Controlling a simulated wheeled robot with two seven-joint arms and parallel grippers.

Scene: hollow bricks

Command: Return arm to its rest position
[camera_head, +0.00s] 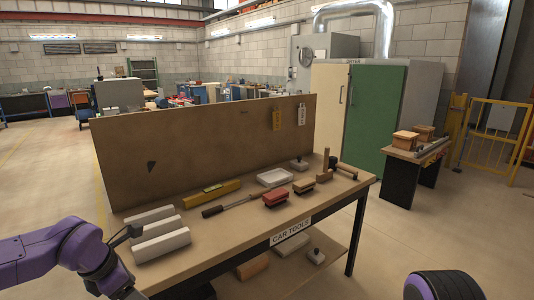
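My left arm (45,252) is purple and comes in from the left to the near left corner of the table. A dark part on its wrist (122,236) sticks out close to the nearest white block. The arm's end runs down to the bottom edge, so the finger opening cannot be made out. My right arm shows only as a dark and purple rounded part (445,286) at the bottom right; its gripper is not in view. Three pale blocks (162,244) lie side by side on the left of the wooden table (225,240).
The table also bears a yellow level (212,192), a long-handled tool (228,206), a red-topped brush (275,197), a white tray (274,177) and a wooden trowel-like tool (325,166). A brown back panel (210,145) stands behind.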

